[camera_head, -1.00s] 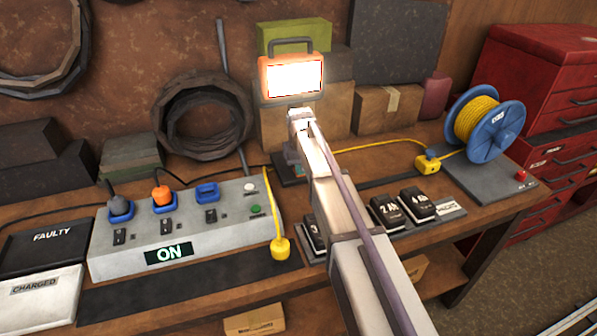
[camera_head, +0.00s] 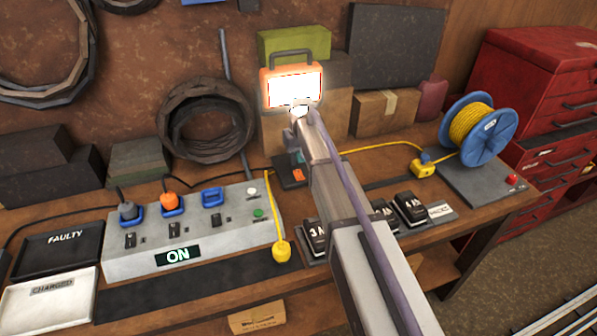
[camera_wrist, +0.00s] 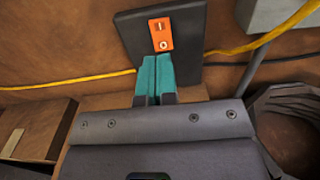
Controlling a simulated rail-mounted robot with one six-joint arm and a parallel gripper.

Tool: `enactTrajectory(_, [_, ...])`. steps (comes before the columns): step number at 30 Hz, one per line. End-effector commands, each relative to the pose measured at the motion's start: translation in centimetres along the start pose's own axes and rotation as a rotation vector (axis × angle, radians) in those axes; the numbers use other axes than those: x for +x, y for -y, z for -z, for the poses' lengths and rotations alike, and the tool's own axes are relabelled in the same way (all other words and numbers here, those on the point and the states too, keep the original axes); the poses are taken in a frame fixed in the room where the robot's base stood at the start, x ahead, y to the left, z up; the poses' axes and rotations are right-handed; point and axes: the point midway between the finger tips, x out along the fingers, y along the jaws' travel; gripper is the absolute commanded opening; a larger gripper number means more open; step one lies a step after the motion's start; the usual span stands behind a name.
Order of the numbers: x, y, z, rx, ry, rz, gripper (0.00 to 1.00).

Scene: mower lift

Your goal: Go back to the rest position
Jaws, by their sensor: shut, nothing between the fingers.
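My gripper (camera_wrist: 155,62) shows in the wrist view as two teal fingers closed together, with nothing between them. They point toward a dark plate (camera_wrist: 190,20) bearing a small orange block (camera_wrist: 160,38); I cannot tell whether they touch it. In the head view, my arm reaches from the lower right over the bench, and the gripper (camera_head: 298,158) is mostly hidden behind its wrist. It is below the lit orange work lamp (camera_head: 291,88). The orange block (camera_head: 298,175) shows just beneath the gripper.
A grey power strip (camera_head: 205,252) reading ON has plugs in it. A yellow plug (camera_head: 281,252) hangs at its front. Black batteries (camera_head: 410,207) stand beside my arm, which partly hides them. A blue cable reel (camera_head: 495,132) is at right; trays (camera_head: 35,305) are at left.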

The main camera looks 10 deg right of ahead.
Motion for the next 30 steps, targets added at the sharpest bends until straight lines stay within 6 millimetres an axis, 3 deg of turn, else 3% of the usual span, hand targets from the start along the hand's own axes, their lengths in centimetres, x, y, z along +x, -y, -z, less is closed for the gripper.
enactTrajectory(2, [0.1,0.0,0.0,0.007,0.0,0.0,0.0])
enactTrajectory(5, [0.1,0.4,-3.2,0.037,0.0,0.0,0.0])
enactTrajectory(8, [0.0,1.2,-10.4,0.071,0.001,0.0,0.0])
enactTrajectory(9, [0.0,1.6,-13.8,0.084,0.001,-0.001,0.0])
enactTrajectory(12, [0.0,2.5,-21.5,0.109,0.001,-0.001,0.0])
enactTrajectory(15, [0.0,3.1,-26.5,0.119,0.0,-0.001,0.0])
enactTrajectory(18, [0.0,3.4,-28.4,0.119,0.0,-0.001,0.0])
enactTrajectory(30, [0.0,3.3,-28.1,0.118,0.001,-0.001,0.0])
